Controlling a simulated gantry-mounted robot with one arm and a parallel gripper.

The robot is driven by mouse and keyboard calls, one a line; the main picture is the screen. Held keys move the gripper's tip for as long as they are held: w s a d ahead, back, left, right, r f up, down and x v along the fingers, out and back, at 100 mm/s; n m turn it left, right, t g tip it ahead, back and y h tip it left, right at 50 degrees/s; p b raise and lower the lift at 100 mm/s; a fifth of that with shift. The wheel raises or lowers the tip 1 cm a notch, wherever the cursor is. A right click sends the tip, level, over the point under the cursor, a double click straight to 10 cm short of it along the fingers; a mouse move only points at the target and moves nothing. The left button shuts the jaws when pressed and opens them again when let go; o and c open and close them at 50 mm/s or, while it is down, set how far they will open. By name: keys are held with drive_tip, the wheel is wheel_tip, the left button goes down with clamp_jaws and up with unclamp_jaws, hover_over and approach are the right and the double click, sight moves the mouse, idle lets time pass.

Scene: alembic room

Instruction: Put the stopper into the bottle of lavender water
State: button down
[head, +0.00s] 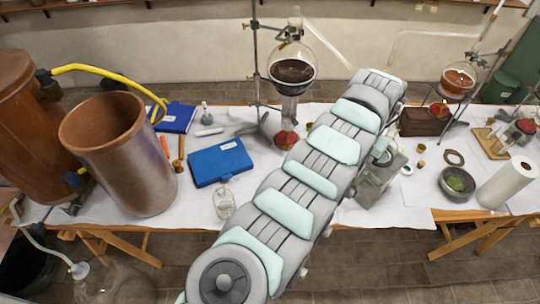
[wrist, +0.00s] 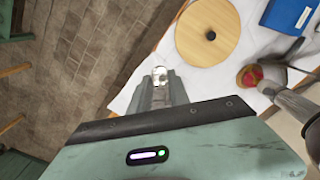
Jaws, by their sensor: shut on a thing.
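In the wrist view my gripper (wrist: 160,82) is shut on a small clear glass piece, which looks like the stopper (wrist: 159,73). Only its top shows between the fingertips. It is above the white-covered table near the front edge, apart from any bottle I can see. In the head view my arm hides the fingertips and the stopper. A clear glass bottle (head: 223,204) stands upright near the front edge, left of my arm. It may be the lavender water bottle, but I cannot read a label or make out its mouth.
A round wooden board (wrist: 208,32) with a dark centre lies near the gripper. A blue box (head: 220,162) lies behind the bottle. A copper vessel (head: 120,155) stands left. A flask on a stand (head: 292,68) rises behind my arm. White table covering is clear around the bottle.

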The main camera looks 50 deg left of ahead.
drive_tip(key=s+a+f+n+p, duration=0.1)
drive_tip(key=s+a+f+p, duration=0.15)
drive_tip(key=s+a, duration=0.45)
drive_tip(key=s+a+f+p, duration=0.1)
drive_tip(key=s+a+p, duration=0.25)
drive_tip(key=a, duration=0.65)
drive_tip(key=s+a+f+n+p, duration=0.1)
drive_tip(key=s+a+f+p, duration=0.1)
drive_tip(key=s+a, duration=0.5)
drive_tip(key=s+a+f+b, duration=0.3)
drive_tip(key=s+a+f, duration=0.4)
drive_tip(key=s, duration=0.3)
drive_tip(key=shift+a+f, duration=0.4)
drive_tip(key=shift+a, duration=0.05)
drive_tip(key=shift+s+f+p, duration=0.1)
drive_tip(key=shift+f+p, duration=0.15)
drive_tip(key=shift+p, duration=0.05)
drive_tip(key=shift+f+b, duration=0.6)
drive_tip(key=shift+f, duration=0.6)
idle(1.1)
drive_tip(key=c, duration=1.1)
unclamp_jaws()
drive_tip(key=shift+c, duration=0.2)
